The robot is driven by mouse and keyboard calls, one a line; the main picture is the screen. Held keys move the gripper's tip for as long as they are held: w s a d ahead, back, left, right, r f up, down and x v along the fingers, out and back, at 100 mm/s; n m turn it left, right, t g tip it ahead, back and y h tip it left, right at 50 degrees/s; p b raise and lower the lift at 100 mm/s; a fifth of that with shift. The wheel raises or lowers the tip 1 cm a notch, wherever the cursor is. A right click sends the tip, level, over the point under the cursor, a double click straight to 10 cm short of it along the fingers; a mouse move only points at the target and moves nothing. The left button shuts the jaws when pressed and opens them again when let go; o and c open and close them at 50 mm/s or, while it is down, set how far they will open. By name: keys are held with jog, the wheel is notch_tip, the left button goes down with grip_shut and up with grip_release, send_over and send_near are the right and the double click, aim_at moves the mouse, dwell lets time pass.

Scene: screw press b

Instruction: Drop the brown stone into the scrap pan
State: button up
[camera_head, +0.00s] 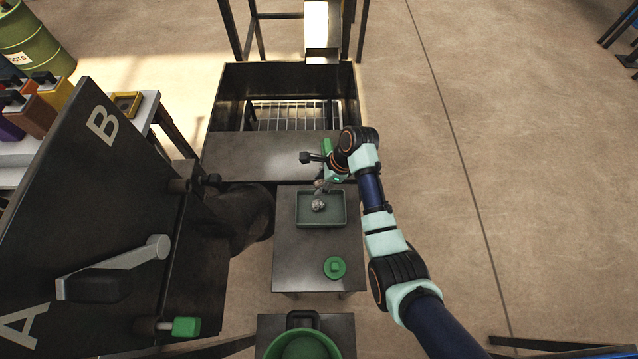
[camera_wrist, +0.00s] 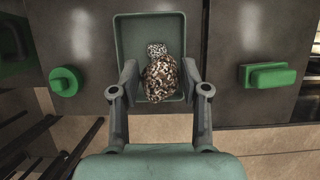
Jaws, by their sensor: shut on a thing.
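My gripper (camera_wrist: 161,82) is shut on a brown and white speckled stone (camera_wrist: 160,82), which sits between its two fingers in the wrist view. The stone is over a shallow grey-green rectangular pan (camera_wrist: 124,40); the wrist view does not clearly show the height between them. A smaller grey speckled stone (camera_wrist: 157,49) lies in the pan, partly hidden by the held one. In the head view my gripper (camera_head: 321,187) is above the far edge of the pan (camera_head: 335,222), and the grey stone shows in it (camera_head: 318,205). The held stone is small and mostly hidden there.
The pan stands on a dark metal table (camera_head: 300,255) with a round green knob (camera_head: 335,267) nearer the front. A green round tub (camera_head: 303,345) stands in front. A dark open-topped box with a grate (camera_head: 290,115) lies behind. A black panel marked A and B (camera_head: 110,190) is at left.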

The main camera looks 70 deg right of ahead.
jog(key=shift+f+b, duration=3.05)
jog(key=shift+b, duration=1.1)
jog(key=shift+r, duration=0.1)
jog(key=o, duration=1.3)
jog(key=shift+c, duration=0.2)
jog(key=shift+r, duration=0.1)
jog(key=v, duration=0.7)
jog(key=shift+r, duration=0.15)
jog(key=shift+s, duration=0.1)
